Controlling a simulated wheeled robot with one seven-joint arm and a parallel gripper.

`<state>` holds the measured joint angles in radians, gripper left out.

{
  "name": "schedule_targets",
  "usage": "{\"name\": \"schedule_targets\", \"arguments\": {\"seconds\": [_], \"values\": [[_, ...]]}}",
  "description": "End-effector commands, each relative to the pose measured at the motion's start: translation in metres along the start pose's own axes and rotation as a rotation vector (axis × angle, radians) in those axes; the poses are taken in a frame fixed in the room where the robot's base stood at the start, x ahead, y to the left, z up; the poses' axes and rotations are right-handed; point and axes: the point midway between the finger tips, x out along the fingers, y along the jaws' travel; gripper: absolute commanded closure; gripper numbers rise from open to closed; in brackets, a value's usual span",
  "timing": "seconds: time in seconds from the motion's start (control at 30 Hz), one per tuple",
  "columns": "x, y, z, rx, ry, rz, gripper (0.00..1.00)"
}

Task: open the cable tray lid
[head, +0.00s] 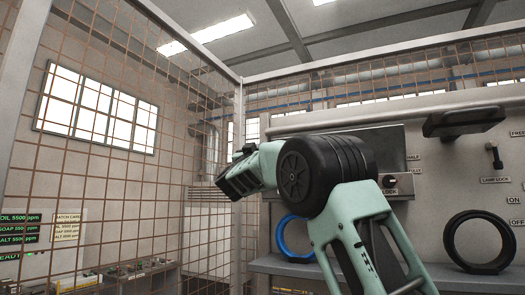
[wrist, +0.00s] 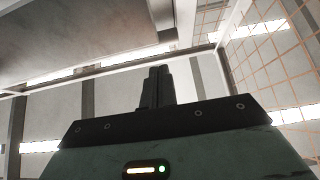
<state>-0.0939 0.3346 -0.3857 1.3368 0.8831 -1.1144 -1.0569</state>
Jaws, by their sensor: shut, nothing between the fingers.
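A mesh fence (head: 110,150) stands at the left. On the right are a dark bracket (head: 465,122), a LAMP LOCK lever (head: 494,157) and a black ring (head: 478,243). A blue ring (head: 283,240) is partly behind my arm. A grey shelf (head: 275,266) runs below.

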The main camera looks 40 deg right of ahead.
Motion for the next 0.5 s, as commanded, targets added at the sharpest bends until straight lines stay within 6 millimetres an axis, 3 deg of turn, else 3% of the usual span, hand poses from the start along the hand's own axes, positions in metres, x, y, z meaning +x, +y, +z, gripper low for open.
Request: {"name": "schedule_targets", "arguments": {"seconds": [0.3, 0.5], "values": [[-0.05, -0.001, -0.01, 0.007, -0.001, -0.003, 1.0], [-0.071, -0.001, -0.018, 0.004, 0.0, -0.002, 1.0]]}}
